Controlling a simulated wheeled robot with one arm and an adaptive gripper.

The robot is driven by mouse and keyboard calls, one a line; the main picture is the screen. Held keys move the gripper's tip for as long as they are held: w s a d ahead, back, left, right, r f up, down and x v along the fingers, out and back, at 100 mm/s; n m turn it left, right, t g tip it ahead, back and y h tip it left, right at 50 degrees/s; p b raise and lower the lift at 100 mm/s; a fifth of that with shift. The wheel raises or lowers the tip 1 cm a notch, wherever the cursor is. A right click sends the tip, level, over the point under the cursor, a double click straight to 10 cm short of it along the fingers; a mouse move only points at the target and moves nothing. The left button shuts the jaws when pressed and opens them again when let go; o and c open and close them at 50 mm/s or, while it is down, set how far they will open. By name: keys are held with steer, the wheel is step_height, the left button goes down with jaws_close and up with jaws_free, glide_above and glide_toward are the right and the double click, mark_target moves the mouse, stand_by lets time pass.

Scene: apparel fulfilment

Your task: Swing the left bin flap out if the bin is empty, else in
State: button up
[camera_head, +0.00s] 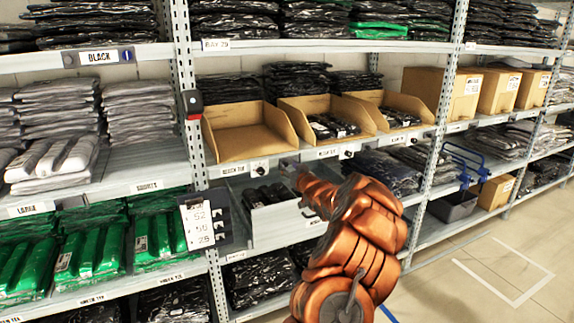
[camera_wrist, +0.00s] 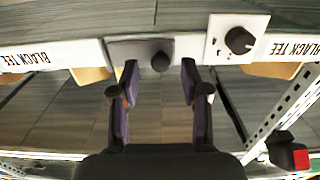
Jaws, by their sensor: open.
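The left bin (camera_head: 240,133) is an open cardboard bin on the middle shelf, and its visible floor is empty. My gripper (camera_head: 287,165) is at the shelf edge just below and right of this bin. In the wrist view my gripper (camera_wrist: 158,75) is open and empty, its purple-padded fingers apart. A dark grey plate with a knob (camera_wrist: 140,52) is on the shelf edge just beyond the fingertips. A white plate with a black knob (camera_wrist: 238,40) is beside it, also seen in the head view (camera_head: 259,166). I cannot tell which piece is the flap.
The middle bin (camera_head: 291,118) and right bin (camera_head: 408,103) hold dark packages. A metal post (camera_head: 187,75) with a red-marked device (camera_head: 192,104) stands left of the bins. Below my gripper is a light tray (camera_head: 275,228) with dark packages. Open floor lies at right.

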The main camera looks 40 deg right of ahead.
steer(key=shift+x, duration=1.05)
steer(key=shift+c, duration=0.2)
jaws_close()
